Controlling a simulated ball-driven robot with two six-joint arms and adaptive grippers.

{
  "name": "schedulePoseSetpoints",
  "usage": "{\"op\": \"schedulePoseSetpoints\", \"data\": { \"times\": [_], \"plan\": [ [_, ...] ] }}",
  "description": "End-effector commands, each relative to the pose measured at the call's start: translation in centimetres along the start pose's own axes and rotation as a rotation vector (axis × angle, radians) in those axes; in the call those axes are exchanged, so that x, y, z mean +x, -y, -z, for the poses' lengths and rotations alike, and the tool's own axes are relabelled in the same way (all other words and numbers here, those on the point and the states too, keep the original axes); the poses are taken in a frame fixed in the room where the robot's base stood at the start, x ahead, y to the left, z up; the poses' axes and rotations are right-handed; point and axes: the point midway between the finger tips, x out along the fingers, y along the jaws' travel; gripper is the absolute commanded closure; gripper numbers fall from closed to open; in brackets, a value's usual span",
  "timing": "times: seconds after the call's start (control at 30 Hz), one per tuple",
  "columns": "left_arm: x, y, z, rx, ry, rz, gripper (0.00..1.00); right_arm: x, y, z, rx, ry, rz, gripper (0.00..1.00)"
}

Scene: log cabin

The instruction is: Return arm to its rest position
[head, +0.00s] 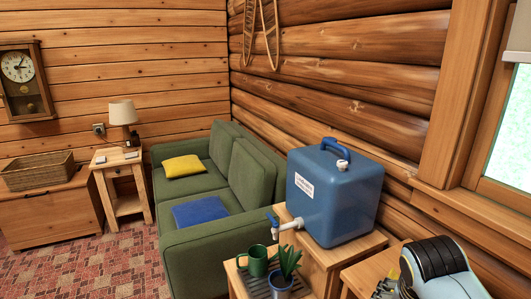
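A white and black part of my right arm (440,262) shows at the bottom right corner, in front of the wooden surface by the window. Small dark and silver parts (388,288) show just left of it at the bottom edge. They may belong to my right gripper, but no clear pair of fingertips shows, and I see nothing held. My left arm and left gripper are not in the head view.
A blue water container (335,195) with a tap stands on a wooden stand close by. A green mug (258,261) and a potted plant (286,268) are below the tap. A green sofa (200,245), a side table (122,182) with a lamp, and a chest (50,215) with a basket stand farther back.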

Motion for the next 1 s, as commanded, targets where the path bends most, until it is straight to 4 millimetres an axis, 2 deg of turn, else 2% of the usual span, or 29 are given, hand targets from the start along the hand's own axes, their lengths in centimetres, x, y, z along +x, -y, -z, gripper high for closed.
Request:
{"op": "schedulePoseSetpoints", "data": {
  "times": [0.03,0.17,0.47,0.67,0.77,0.87,1.0],
  "plan": [
    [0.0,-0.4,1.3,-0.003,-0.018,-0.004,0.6,0.0,0.0,0.0,0.0,0.0,0.0,0.0],
    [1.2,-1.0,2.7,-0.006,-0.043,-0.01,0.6,1.6,-0.9,-1.4,-0.006,0.013,-0.015,0.0],
    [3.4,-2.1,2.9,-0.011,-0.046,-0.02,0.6,5.7,-3.8,-5.2,-0.03,0.064,-0.073,0.0],
    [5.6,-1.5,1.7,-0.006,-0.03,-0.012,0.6,10.4,-6.9,-9.8,-0.066,0.127,-0.122,0.0],
    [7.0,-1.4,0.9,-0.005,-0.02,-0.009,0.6,13.7,-9.0,-13.1,-0.104,0.167,-0.143,0.0],
    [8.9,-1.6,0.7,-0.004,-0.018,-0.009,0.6,17.6,-11.8,-17.3,-0.16,0.215,-0.159,0.0],
    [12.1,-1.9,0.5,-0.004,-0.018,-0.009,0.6,24.2,-17.5,-25.6,-0.279,0.302,-0.163,0.0]
  ]
}}
